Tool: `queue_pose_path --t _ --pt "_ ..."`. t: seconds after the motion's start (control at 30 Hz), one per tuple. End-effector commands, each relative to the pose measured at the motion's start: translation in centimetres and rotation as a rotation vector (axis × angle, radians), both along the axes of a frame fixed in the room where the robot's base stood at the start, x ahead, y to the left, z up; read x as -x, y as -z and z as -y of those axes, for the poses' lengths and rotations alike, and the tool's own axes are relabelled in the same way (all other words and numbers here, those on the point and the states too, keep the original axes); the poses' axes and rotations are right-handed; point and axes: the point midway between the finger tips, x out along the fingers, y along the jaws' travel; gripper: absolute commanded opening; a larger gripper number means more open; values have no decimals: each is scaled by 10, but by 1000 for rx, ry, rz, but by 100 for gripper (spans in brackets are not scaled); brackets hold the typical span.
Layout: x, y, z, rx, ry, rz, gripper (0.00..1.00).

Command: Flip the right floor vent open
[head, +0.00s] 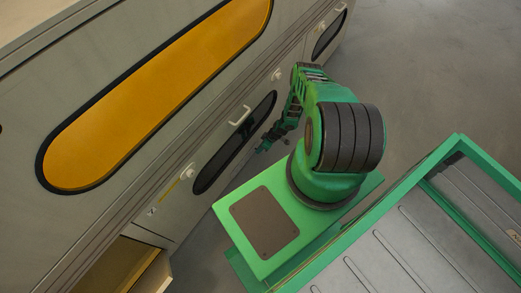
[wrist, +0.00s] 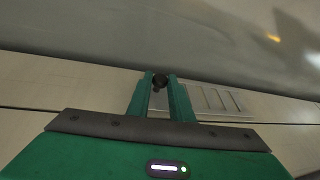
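A pale panel with a row of slots, which looks like a floor vent (wrist: 222,101), lies to the right of my fingers in the wrist view. My gripper (wrist: 159,85) points away from the camera with its two green fingers a little apart. In the head view my arm reaches low toward the machine's lower front, and my gripper (head: 258,148) is small there. No vent can be made out clearly in the head view.
A grey machine with a long orange window (head: 160,95) fills the left. Its lower doors have a dark window (head: 235,142) and a white handle (head: 240,116). An open compartment (head: 125,263) is at the lower left. Grey floor (head: 425,65) is clear at the upper right.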

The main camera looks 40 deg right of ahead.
Motion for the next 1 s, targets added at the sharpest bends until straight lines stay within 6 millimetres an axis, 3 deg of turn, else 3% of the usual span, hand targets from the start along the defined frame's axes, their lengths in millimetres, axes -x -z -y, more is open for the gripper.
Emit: queue_pose_path --t 0.17,0.4,0.63,0.67,0.7,1.0 --pt "1 0 -2 0 -1 -1 0" --pt "9 0 -24 1 -3 -1 0" --pt "10 0 -26 -4 -1 -2 0" --pt "10 0 -26 -5 -1 -3 27" --pt "10 0 -26 -6 -1 -2 36" --pt "9 0 -24 -1 1 -1 38"
